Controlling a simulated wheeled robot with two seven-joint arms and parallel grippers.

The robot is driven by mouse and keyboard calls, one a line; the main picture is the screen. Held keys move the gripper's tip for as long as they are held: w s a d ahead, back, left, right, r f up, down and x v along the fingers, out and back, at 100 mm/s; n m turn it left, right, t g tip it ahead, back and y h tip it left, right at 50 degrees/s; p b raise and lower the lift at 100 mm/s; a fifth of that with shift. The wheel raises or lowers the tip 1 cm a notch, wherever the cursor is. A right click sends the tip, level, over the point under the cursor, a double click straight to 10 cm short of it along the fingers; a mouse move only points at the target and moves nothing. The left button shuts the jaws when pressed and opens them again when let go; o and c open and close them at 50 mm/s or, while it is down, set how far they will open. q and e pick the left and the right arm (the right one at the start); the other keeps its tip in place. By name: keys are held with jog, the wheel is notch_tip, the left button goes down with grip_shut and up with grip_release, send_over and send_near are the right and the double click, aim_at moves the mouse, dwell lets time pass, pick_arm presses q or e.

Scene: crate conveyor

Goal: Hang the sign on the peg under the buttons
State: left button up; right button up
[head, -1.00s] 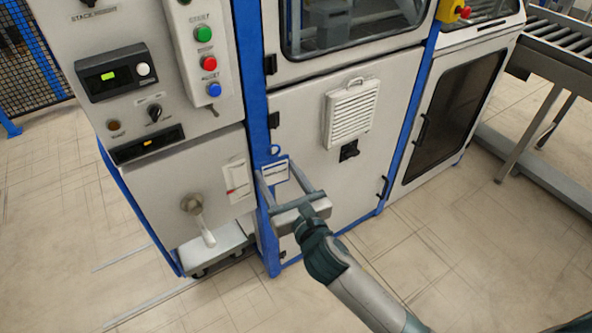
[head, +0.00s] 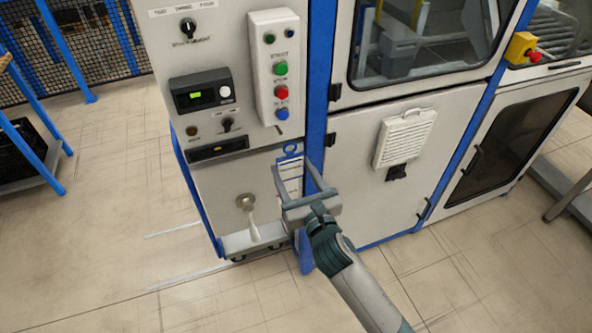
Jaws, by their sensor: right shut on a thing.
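The sign (head: 289,174) is a small white plate with printed lines, a blue edge and a blue ring on top. My right gripper (head: 292,176) is shut on it and holds it upright in front of the cabinet, just left of the blue post. The button box (head: 262,70) above carries green, red and blue buttons. A small peg (head: 279,130) shows faintly below the blue button. The sign's ring is a little below and right of this peg, apart from it in the picture; the depth between them is hard to tell. My left gripper is out of view.
A display unit (head: 203,92) and a slotted black panel (head: 217,149) sit left of the buttons. A lever handle (head: 250,215) sticks out below. A vent box (head: 404,138) is on the door at right. The floor in front is clear.

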jog(key=shift+w, duration=0.15)
jog(key=shift+f+b+x, duration=0.3)
jog(key=shift+b+x, duration=0.55)
jog(key=shift+x, duration=0.6)
jog(key=shift+f+b+x, duration=0.25)
jog(key=shift+b+x, duration=0.55)
jog(key=shift+x, duration=0.65)
jog(key=shift+f+b+x, duration=0.3)
jog(key=shift+b+x, duration=0.55)
jog(key=shift+x, duration=0.6)
jog(key=o, duration=1.1)
jog(key=shift+f, duration=0.1)
